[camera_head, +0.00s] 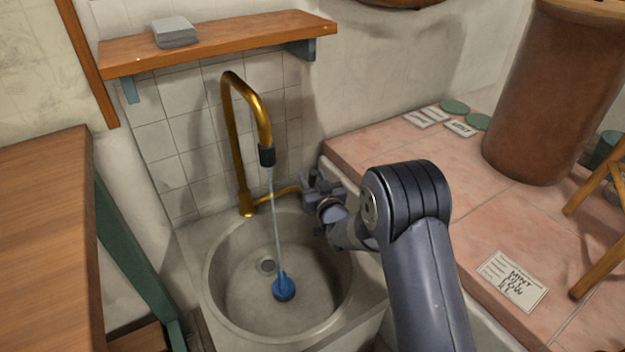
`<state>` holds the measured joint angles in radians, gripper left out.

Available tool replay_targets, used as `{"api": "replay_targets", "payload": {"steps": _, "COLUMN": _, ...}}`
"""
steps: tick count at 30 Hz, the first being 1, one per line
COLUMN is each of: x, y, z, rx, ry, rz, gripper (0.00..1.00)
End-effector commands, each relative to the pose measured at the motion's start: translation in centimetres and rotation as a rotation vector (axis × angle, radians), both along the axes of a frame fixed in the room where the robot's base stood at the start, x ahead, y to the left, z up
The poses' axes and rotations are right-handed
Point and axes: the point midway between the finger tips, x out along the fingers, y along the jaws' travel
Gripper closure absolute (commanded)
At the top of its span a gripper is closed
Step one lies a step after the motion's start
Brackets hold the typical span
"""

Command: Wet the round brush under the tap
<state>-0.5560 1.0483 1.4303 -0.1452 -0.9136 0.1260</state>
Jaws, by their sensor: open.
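A round blue thing (284,289) with a short stem, perhaps the round brush, lies in the sink basin (232,300), right of the drain. The brass tap (233,135) arches over the basin. A thin stream of water (274,215) falls from its dark nozzle onto the blue thing. My gripper (312,196) is at the right rear rim of the sink, beside the end of the tap's brass side lever (283,192). It is open. I cannot tell whether it touches the lever; my wrist partly hides the fingers.
A wooden shelf (225,45) with a grey block (175,32) hangs above the tap. A wooden table (45,220) stands at left. On the right, a pink tiled counter (465,220) holds a large brown vessel (550,95), a stool and a written card (512,280).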

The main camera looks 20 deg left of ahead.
Motion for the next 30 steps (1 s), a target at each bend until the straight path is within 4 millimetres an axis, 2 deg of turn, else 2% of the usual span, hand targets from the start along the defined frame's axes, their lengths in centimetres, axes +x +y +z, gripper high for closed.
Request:
{"api": "replay_targets", "payload": {"steps": 11, "x": 0.39, "y": 0.34, "z": 0.0, "rx": -0.001, "ry": 0.001, "rz": 0.0, "gripper": 0.57}}
{"api": "replay_targets", "payload": {"steps": 27, "x": 0.38, "y": 0.33, "z": -0.01, "rx": -0.001, "ry": 0.001, "rz": 0.0, "gripper": 1.0}}
{"api": "replay_targets", "payload": {"steps": 30, "x": 0.38, "y": 0.33, "z": -0.01, "rx": -0.001, "ry": 0.001, "rz": 0.0, "gripper": 1.0}}
